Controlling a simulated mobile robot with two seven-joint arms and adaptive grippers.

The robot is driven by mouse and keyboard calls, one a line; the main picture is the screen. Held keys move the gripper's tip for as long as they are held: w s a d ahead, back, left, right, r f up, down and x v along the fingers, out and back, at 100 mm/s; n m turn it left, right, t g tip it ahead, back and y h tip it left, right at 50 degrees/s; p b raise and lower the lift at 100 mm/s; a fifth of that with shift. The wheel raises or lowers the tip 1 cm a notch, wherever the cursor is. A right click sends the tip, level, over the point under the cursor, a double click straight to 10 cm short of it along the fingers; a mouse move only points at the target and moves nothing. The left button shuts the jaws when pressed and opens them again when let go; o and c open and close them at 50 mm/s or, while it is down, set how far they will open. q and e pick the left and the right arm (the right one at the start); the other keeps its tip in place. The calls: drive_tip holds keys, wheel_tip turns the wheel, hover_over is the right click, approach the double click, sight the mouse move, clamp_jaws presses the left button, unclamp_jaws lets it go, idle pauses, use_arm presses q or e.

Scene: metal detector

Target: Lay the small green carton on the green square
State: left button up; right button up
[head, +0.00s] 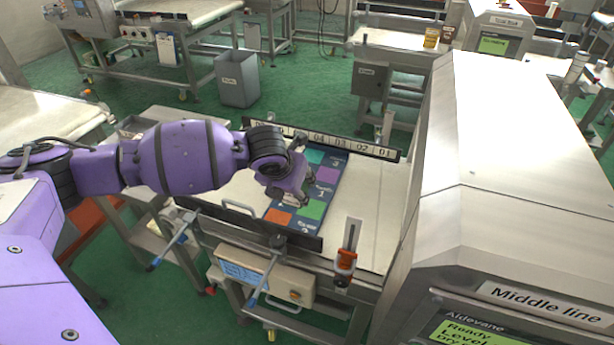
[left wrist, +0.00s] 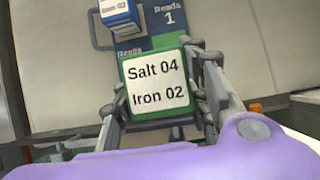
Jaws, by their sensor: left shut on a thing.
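The small green carton (left wrist: 156,82) is between the fingers of my left gripper (left wrist: 160,100), its white label reading "Salt 04" and "Iron 02" facing the wrist camera. In the head view my left gripper (head: 308,200) is above the dark blue mat and hides the carton. The green square (head: 314,208) is on the mat beside an orange square (head: 278,216). In the left wrist view a bit of green (left wrist: 168,40) shows just beyond the carton. I cannot tell whether the carton touches the mat. My right gripper is out of view.
A blue carton (left wrist: 119,12) with a white label stands beyond the green one in the left wrist view. A purple square (head: 327,174) lies farther back. A numbered rail (head: 340,142) runs behind the belt. The large metal detector housing (head: 500,150) stands at right.

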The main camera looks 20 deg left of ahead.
use_arm(q)
drive_tip(key=w+f, duration=0.1)
drive_tip(key=w, duration=0.1)
drive_tip(key=w+d+f, duration=0.1)
drive_tip(key=f, duration=0.1)
drive_tip(key=w+d+f, duration=0.1)
drive_tip(key=w+f, duration=0.1)
drive_tip(key=shift+w+f+b, duration=0.2)
drive_tip(key=shift+w+b, duration=0.15)
drive_tip(key=shift+b, duration=0.05)
drive_tip(key=shift+w+d+f, duration=0.2)
drive_tip(key=shift+w+f, duration=0.35)
drive_tip(key=shift+f, duration=0.15)
drive_tip(key=shift+w+f, duration=0.1)
drive_tip(key=shift+f, duration=1.4)
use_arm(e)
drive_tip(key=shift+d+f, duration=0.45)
use_arm(q)
drive_tip(key=shift+f, duration=0.1)
drive_tip(key=o, duration=1.2)
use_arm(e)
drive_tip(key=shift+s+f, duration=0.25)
